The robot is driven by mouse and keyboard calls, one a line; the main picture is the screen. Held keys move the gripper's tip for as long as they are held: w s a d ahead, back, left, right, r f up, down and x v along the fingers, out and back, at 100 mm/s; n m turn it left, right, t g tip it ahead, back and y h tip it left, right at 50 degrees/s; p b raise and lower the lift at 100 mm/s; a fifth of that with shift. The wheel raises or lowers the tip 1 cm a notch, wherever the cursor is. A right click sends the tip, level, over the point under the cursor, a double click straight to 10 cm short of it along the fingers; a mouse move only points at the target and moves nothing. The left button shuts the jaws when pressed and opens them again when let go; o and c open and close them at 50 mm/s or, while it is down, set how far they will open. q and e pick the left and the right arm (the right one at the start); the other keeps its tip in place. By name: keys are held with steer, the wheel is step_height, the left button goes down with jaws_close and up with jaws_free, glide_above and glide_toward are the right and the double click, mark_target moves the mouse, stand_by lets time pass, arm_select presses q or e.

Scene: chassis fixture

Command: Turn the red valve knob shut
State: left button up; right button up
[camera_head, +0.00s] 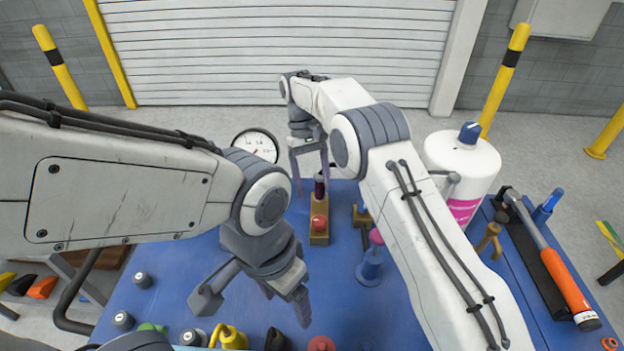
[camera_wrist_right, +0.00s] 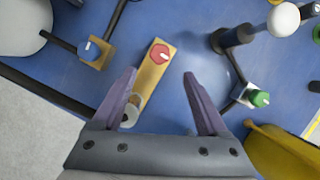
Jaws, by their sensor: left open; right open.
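The red valve knob (camera_head: 319,222) sits on a narrow tan block (camera_head: 319,239) on the blue table. In the right wrist view the knob (camera_wrist_right: 160,55) shows a white pointer mark and lies just beyond the fingertips, between their lines. My right gripper (camera_head: 311,172) is open over the far end of the block. Its two purple fingers (camera_wrist_right: 159,73) are spread, with nothing between them; I cannot tell its height above the block. My left gripper (camera_head: 253,305) is open and empty, nearer the front of the table and left of the knob.
A blue stand with a pink top (camera_head: 370,262) is right of the block. A round gauge (camera_head: 255,145) and a white tank (camera_head: 462,165) stand behind. A blue knob (camera_wrist_right: 88,48) and a green knob (camera_wrist_right: 260,99) flank the block. Several small parts line the front edge.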

steer(key=shift+v, duration=0.8)
steer(key=shift+r, duration=0.1)
